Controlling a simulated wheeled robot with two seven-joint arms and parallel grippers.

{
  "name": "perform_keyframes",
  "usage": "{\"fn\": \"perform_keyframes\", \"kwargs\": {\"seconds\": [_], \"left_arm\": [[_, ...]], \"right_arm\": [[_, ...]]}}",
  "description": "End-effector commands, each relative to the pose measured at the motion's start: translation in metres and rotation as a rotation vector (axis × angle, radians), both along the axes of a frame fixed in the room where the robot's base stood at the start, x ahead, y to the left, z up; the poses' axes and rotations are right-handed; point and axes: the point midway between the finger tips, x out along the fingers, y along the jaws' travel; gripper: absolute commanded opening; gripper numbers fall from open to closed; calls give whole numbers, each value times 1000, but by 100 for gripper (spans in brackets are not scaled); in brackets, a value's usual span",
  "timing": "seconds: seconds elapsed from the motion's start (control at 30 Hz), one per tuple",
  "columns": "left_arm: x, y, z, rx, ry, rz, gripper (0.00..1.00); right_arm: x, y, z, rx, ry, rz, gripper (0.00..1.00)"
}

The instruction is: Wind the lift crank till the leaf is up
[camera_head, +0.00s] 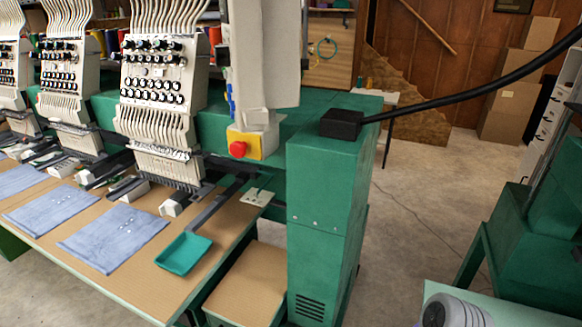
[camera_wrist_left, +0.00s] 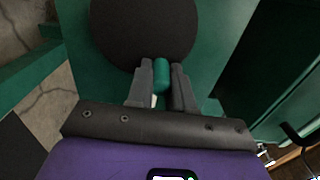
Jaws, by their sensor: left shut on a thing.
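In the left wrist view my left gripper (camera_wrist_left: 161,84) is shut on a small green rounded grip (camera_wrist_left: 161,72), which looks like the crank's handle. The two grey fingers press on its sides. A dark round disc (camera_wrist_left: 143,30) lies just beyond the fingertips, in front of a green surface. How the grip joins the disc is hidden. In the head view, a tan board (camera_head: 247,286) sits lower than the machine table, beside the green cabinet; I cannot tell if it is the leaf. Neither gripper shows in the head view.
The embroidery machine's tan table (camera_head: 110,255) holds blue cloth pieces and a teal tray (camera_head: 184,253). A green cabinet (camera_head: 325,215) with a black box (camera_head: 341,123) and thick cable stands mid-picture. A grey ribbed round thing (camera_head: 455,312) is at bottom right. Concrete floor (camera_head: 420,215) is open behind.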

Motion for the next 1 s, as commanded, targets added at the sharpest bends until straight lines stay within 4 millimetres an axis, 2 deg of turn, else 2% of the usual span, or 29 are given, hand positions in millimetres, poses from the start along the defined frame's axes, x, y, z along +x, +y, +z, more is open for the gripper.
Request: {"fn": "perform_keyframes", "kwargs": {"seconds": [0.03, 0.4, 0.7, 0.9, 1.0], "left_arm": [[-3, -13, -1, -9, 3, -24, 0], [-4, -13, -46, -9, 8, -20, 0], [-3, -12, -43, -7, 6, -19, 0], [5, 6, -59, -4, 6, -15, 0], [9, 17, -65, -2, 8, -8, 0]], "right_arm": [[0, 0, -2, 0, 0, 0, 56], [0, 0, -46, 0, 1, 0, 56], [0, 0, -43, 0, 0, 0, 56], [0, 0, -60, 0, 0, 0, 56], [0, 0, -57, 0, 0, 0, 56]]}}
